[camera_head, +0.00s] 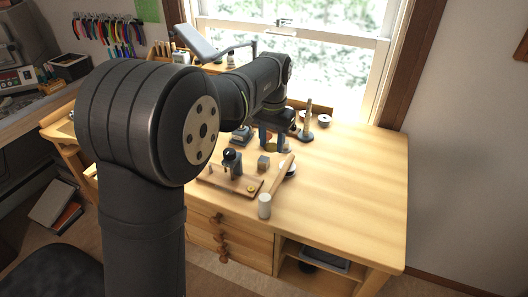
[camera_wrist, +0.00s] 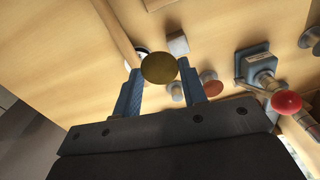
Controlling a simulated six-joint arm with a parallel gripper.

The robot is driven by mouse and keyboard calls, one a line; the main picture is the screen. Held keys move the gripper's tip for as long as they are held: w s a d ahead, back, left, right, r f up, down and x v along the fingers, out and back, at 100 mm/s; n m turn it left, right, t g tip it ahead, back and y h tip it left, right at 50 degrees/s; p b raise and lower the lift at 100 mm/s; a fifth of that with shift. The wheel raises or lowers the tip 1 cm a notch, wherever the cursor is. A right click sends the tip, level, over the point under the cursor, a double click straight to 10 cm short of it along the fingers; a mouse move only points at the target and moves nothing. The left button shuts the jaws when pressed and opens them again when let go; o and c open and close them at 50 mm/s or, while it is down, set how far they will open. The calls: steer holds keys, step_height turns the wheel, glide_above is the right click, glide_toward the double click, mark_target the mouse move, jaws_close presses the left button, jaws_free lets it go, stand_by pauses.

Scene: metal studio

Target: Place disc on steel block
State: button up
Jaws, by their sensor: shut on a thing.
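My gripper (camera_wrist: 159,78) has two blue fingers closed on a flat brass-coloured disc (camera_wrist: 158,68), seen face-on in the wrist view. In the head view my gripper (camera_head: 272,138) hangs over the wooden bench, with the disc (camera_head: 270,146) a small yellowish shape below the fingers. The steel block (camera_wrist: 178,45) is a small grey cube just beyond the disc in the wrist view. In the head view the steel block (camera_head: 263,162) stands on the bench, nearer the camera than my gripper. The disc is apart from the block, above bench height.
A mallet with a wooden handle (camera_head: 282,175) and pale head (camera_head: 264,206) lies beside the block. A wooden board (camera_head: 215,180) holding a dark tool (camera_head: 232,161) is to the left. A blue-grey tool with a red knob (camera_wrist: 287,102) is near. The bench's right side is clear.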

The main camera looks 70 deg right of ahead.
steer(key=w+f, duration=0.1)
steer(key=w+d, duration=0.1)
steer(key=shift+w+f, duration=0.35)
steer(key=shift+f, duration=2)
steer(key=shift+f, duration=0.1)
steer(key=o, duration=0.9)
steer(key=shift+o, duration=0.2)
step_height(320, 180, up, 12)
glide_above(264, 159)
steer(key=shift+d+f, duration=0.1)
steer(key=shift+f, duration=3.85)
